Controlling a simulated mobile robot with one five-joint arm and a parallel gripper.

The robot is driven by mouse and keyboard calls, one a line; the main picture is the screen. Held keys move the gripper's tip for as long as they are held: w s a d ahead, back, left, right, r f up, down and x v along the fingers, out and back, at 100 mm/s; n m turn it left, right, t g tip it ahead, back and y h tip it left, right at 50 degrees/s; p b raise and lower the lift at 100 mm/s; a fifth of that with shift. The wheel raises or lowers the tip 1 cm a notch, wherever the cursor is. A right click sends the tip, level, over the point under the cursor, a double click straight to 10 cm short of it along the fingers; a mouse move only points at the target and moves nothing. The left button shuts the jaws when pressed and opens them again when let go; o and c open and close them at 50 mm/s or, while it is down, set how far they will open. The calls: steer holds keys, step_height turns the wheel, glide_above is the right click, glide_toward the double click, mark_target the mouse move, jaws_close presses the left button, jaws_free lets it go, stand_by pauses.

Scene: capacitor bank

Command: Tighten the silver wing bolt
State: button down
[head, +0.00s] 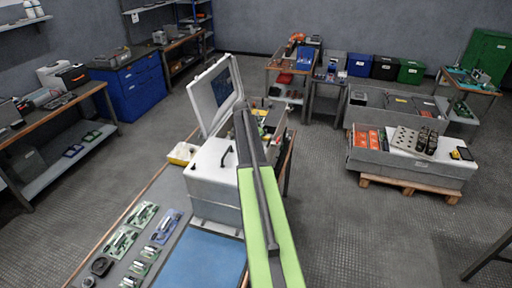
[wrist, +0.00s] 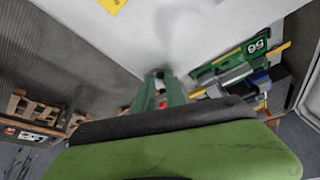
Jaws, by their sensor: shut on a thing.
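My gripper (wrist: 160,76) shows in the wrist view with its two green fingers close together, their tips at the edge of a pale surface (wrist: 210,35). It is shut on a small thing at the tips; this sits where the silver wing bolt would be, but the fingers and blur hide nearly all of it. In the head view my green and dark grey arm reaches over a light grey cabinet (head: 210,185) with a black handle, and my gripper is hidden there.
An open pale lid (head: 215,92) stands behind the cabinet. A blue mat (head: 205,262) and green tool cards (head: 120,242) lie on the bench in front. In the wrist view, a green part marked with digits (wrist: 258,46) is to the right.

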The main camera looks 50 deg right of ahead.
steer(key=shift+d+m, duration=0.1)
steer(key=shift+m, duration=0.4)
steer(key=c, duration=1.5)
jaws_free()
steer(key=shift+o, duration=0.2)
steer(key=p+v, duration=1.6)
steer(key=v, duration=0.1)
steer(key=shift+w+r, duration=0.15)
steer(key=shift+r, duration=0.1)
